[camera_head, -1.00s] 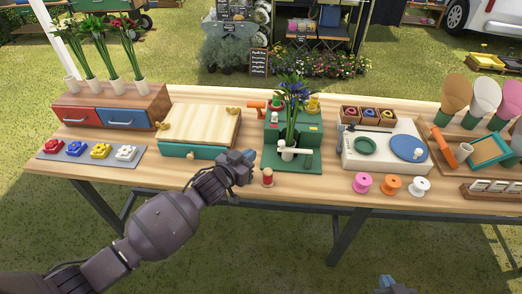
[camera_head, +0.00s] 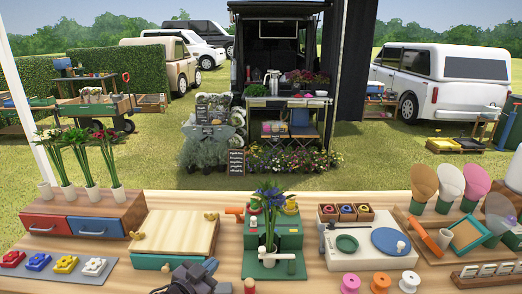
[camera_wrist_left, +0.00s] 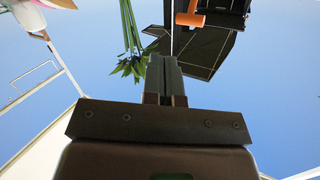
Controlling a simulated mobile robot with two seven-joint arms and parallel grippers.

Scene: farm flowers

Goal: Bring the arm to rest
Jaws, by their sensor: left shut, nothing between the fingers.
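My left gripper (camera_head: 208,266) is at the bottom edge of the head view, in front of the teal-fronted wooden box (camera_head: 162,262). It is shut and empty. In the left wrist view the closed fingers (camera_wrist_left: 163,72) point up the picture with nothing between them. The red spool (camera_head: 251,286) stands to its right, partly cut off by the picture's edge. Most of my left arm is below the picture. My right gripper is not in view.
The wooden table holds a drawer chest (camera_head: 86,222) with flowers in white vases, a green stand (camera_head: 290,236) with blue flowers, and a white board (camera_head: 345,258) with a blue disc. Several coloured spools line the front. Vehicles and a market stall stand beyond on grass.

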